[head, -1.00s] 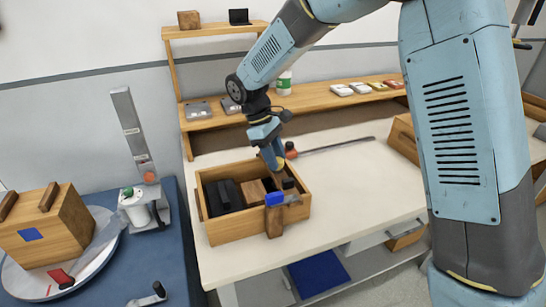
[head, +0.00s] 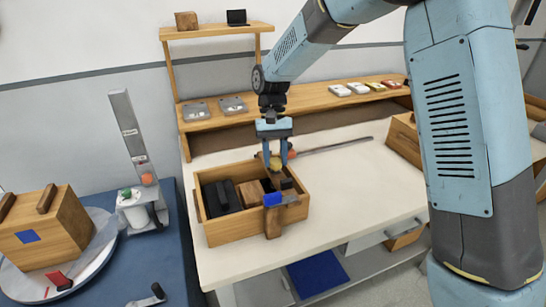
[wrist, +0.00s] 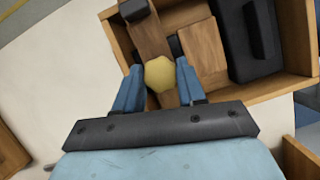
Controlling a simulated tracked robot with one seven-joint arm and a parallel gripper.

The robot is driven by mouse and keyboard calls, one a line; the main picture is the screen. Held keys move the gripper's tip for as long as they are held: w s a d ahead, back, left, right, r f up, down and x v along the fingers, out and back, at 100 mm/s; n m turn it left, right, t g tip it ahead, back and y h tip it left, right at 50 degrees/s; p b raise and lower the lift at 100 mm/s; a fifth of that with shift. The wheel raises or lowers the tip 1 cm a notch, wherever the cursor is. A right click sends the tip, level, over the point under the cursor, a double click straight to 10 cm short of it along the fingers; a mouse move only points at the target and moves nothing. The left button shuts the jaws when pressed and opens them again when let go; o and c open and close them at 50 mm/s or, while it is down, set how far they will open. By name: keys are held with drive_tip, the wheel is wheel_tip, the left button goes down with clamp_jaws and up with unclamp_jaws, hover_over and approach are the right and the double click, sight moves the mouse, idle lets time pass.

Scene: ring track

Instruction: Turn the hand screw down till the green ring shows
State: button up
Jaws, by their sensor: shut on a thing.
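A yellow rounded knob, which looks like the hand screw's head (wrist: 160,76), sits between my two blue fingers in the wrist view. It also shows in the head view (head: 275,163), above the back right part of an open wooden box (head: 228,235). My gripper (head: 277,158) points down and is shut on the knob from both sides; its fingertips also show in the wrist view (wrist: 160,68). A wooden piece (wrist: 151,36) lies beneath the knob. The screw's shaft is hidden under the knob, and I see no green ring on it.
The box holds dark blocks (wrist: 252,40) and a wooden block (wrist: 203,52). A long dark rod (head: 335,145) lies behind on the pale bench. The bench right of the box is clear.

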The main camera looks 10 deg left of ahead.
drive_tip(key=m+y, duration=0.1)
drive_tip(key=m, duration=0.3)
drive_tip(key=shift+s+d+m+y, duration=0.1)
drive_tip(key=shift+d+m+y, duration=0.05)
drive_tip(key=shift+m+y, duration=0.95)
drive_tip(key=shift+m, duration=1.1)
drive_tip(key=o, duration=1)
drive_tip(key=shift+d, duration=0.1)
drive_tip(key=shift+o, duration=0.2)
drive_tip(key=v, duration=1.3)
drive_tip(key=shift+d+r, duration=0.15)
drive_tip(key=shift+r, duration=0.25)
